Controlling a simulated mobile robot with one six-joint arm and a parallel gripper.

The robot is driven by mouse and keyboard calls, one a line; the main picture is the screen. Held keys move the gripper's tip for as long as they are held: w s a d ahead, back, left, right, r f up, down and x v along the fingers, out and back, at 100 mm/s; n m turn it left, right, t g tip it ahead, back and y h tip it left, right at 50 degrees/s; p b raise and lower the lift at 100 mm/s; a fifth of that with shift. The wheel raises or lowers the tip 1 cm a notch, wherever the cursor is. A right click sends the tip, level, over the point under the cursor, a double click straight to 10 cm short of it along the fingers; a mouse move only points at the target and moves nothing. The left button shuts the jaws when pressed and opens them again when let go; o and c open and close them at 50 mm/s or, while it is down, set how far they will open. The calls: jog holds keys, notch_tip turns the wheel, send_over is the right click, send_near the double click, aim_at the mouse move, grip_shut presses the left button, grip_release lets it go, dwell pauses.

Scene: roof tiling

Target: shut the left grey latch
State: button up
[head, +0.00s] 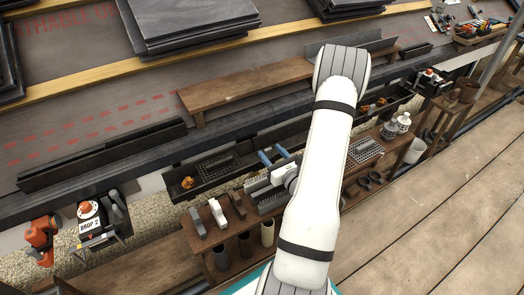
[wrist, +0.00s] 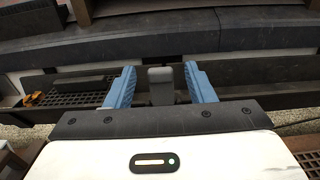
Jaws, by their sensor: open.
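My gripper (head: 273,157) is open, its two blue fingers pointing at the dark gutter in the head view. In the wrist view my gripper (wrist: 160,86) has its fingers spread on either side of a grey upright block (wrist: 160,80), apparently the grey latch. Clear gaps show between the block and both fingers. The block's lower part is hidden behind my gripper's body. In the head view I cannot make out the latch, and my arm covers part of the gutter. Whether the latch is shut, I cannot tell.
The dark gutter (head: 220,180) runs along the roof edge, with a mesh grid (wrist: 84,97) and orange-brown debris (wrist: 35,98) left of my fingers. A wooden bench (head: 205,262) with tools stands below. A brown plank (head: 250,87) and slates (head: 190,25) lie above.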

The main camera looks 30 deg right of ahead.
aim_at(269, 150)
jog(key=shift+w+d+b, duration=0.1)
jog(key=shift+w+b, duration=0.35)
jog(key=shift+w, duration=1.95)
